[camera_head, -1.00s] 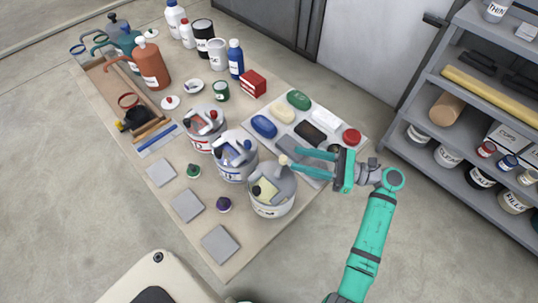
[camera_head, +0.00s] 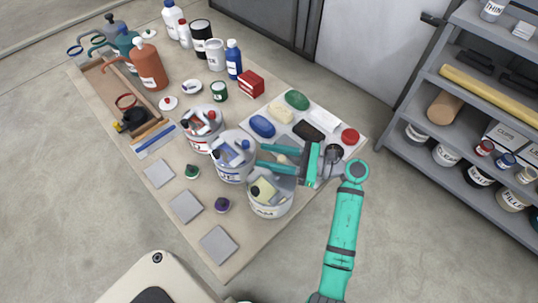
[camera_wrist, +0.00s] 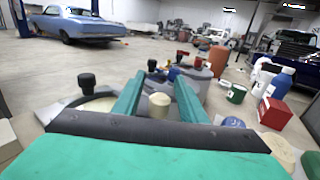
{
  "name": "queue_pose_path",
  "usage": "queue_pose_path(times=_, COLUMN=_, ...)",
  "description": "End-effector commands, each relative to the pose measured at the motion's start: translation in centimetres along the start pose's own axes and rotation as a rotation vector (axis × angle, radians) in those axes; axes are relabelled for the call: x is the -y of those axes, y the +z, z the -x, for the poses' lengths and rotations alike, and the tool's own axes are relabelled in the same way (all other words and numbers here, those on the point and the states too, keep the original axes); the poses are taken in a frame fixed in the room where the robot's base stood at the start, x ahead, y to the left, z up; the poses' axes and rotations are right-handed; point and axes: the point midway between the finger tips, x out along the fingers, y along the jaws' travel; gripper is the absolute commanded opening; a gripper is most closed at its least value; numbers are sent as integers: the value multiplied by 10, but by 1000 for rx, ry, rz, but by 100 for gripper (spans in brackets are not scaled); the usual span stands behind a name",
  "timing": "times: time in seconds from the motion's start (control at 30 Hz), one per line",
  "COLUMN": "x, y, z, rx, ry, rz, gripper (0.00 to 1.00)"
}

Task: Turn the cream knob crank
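The cream knob (camera_wrist: 160,104) stands upright between my two teal fingers in the wrist view, with a gap on each side. My gripper (camera_wrist: 158,78) is open and its fingertips reach past the knob. In the head view my gripper (camera_head: 260,157) comes in from the right, fingers pointing left, and the cream knob (camera_head: 281,159) shows partly between them. The knob belongs to the nearest grey-white bucket (camera_head: 268,208), which also has a black knob (camera_head: 255,191). The crank arm under the cream knob is mostly hidden by my gripper.
Two similar buckets, one with blue knobs (camera_head: 233,170) and one with red knobs (camera_head: 203,138), stand to the left. A pale tray (camera_head: 340,122) with coloured blocks lies behind my gripper. Grey square plates (camera_head: 220,245) lie along the front edge. A shelf (camera_head: 465,100) stands right.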

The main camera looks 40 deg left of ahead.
Motion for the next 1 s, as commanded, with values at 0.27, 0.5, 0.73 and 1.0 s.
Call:
queue_pose_path(times=0.27, x=0, y=0, z=-1, rx=0, ry=0, rz=0, gripper=36)
queue_pose_path(times=0.5, x=0, y=0, z=-1, rx=0, ry=0, rz=0, gripper=0)
queue_pose_path(times=0.73, x=-3, y=-1, z=-5, rx=-5, ry=87, rz=-3, gripper=0)
queue_pose_path(times=1.0, x=-8, y=-1, z=-10, rx=-3, ry=240, rz=-2, gripper=0)
